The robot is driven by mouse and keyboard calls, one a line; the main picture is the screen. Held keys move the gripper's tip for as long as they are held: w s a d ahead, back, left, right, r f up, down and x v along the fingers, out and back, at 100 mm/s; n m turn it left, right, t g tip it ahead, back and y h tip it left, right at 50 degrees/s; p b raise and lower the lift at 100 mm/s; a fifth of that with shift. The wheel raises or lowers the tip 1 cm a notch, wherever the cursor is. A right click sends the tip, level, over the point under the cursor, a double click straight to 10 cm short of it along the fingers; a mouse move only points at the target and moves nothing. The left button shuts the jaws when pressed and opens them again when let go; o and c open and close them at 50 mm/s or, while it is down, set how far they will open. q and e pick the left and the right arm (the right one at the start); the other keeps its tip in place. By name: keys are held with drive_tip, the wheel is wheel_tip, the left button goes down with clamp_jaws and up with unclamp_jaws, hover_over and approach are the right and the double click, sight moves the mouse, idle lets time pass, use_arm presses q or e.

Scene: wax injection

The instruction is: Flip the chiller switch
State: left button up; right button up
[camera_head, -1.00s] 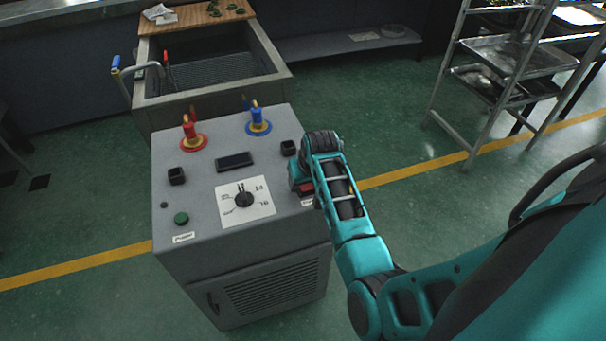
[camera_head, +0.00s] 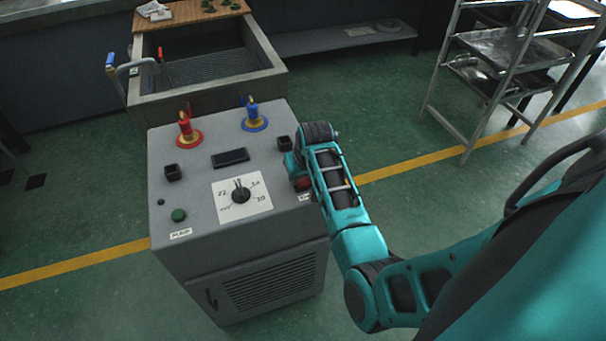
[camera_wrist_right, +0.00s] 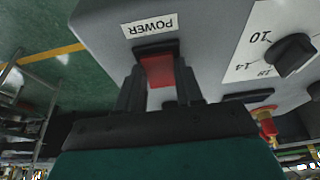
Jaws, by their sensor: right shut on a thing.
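The chiller (camera_head: 190,225) is a grey box with a sloping control panel. Its red power switch (camera_wrist_right: 158,70) sits beside the POWER label (camera_wrist_right: 150,25) in the right wrist view. My right gripper (camera_wrist_right: 159,84) has one finger on each side of the red switch and is shut on it. In the head view, my right gripper (camera_head: 297,176) is at the right edge of the panel. It partly hides the switch there. My left gripper is not in view.
The panel has a dial (camera_head: 240,195), a green button (camera_head: 179,215), a dark display (camera_head: 231,158), and red (camera_head: 186,128) and blue (camera_head: 252,113) valves. A basin (camera_head: 262,83) stands behind. A metal rack (camera_head: 470,125) stands at right. Green floor is clear between.

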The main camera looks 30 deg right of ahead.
drive_tip(key=g, duration=0.2)
drive_tip(key=w+g+y, duration=0.1)
drive_tip(key=shift+d+r+g, duration=0.1)
drive_tip(key=shift+g, duration=0.3)
drive_tip(key=o, duration=1)
drive_tip(key=shift+o, duration=0.2)
wheel_tip(320, 180, up, 13)
idle(0.4)
